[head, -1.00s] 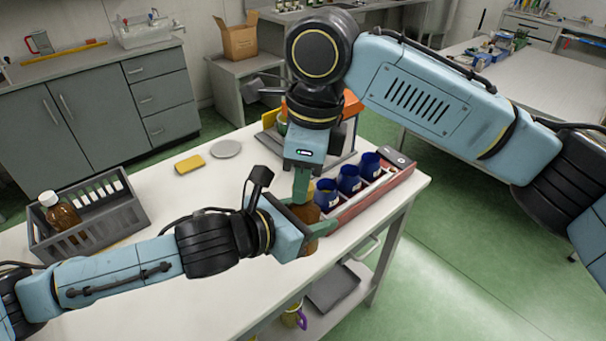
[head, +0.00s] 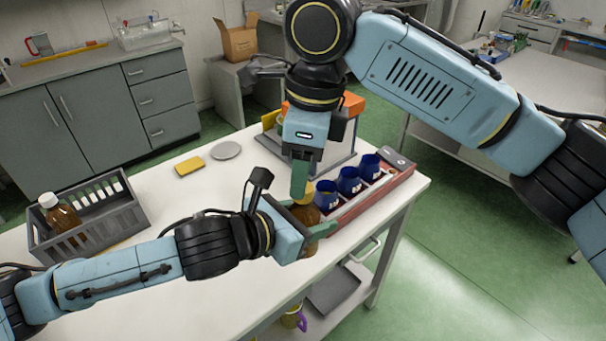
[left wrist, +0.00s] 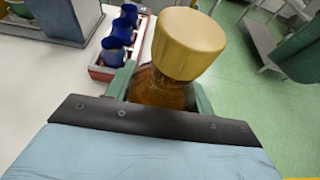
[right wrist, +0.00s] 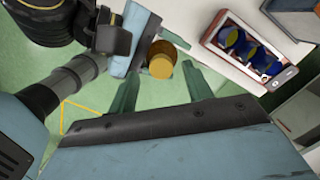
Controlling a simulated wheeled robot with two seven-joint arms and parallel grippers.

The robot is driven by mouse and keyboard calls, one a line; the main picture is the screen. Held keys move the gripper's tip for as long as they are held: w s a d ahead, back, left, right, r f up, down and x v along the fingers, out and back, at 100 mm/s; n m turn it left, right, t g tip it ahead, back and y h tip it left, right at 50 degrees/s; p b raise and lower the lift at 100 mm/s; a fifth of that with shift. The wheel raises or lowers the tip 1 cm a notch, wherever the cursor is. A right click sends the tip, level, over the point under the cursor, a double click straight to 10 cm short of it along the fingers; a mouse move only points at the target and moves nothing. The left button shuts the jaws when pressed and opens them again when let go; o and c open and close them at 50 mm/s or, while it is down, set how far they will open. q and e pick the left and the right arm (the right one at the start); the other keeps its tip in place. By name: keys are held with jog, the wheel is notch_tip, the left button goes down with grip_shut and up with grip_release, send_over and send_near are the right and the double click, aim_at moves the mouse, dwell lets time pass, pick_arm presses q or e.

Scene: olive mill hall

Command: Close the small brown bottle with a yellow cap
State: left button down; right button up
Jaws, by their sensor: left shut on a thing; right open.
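The small brown bottle (head: 306,214) is upright between the fingers of my left gripper (head: 312,228), which is shut on it near the table's front edge. In the left wrist view the brown glass (left wrist: 160,90) shows below a wide yellow cap (left wrist: 190,43), which sits over the neck. I cannot tell whether it is screwed tight. My right gripper (head: 300,182) is above the bottle, pointing down. In the right wrist view its fingers (right wrist: 160,88) are apart, and the cap (right wrist: 160,67) shows between and beyond them, not gripped. In the head view the right gripper partly hides the cap.
A red rack (head: 372,197) with blue containers (head: 349,181) stands close right of the bottle. A grey crate (head: 112,232) at left holds another brown bottle (head: 65,212) with a white cap. A yellow sponge-like block (head: 189,166) and grey disc (head: 226,150) lie behind. The middle tabletop is clear.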

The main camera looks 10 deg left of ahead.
notch_tip(320, 180, up, 2)
jog(key=shift+c, duration=0.3)
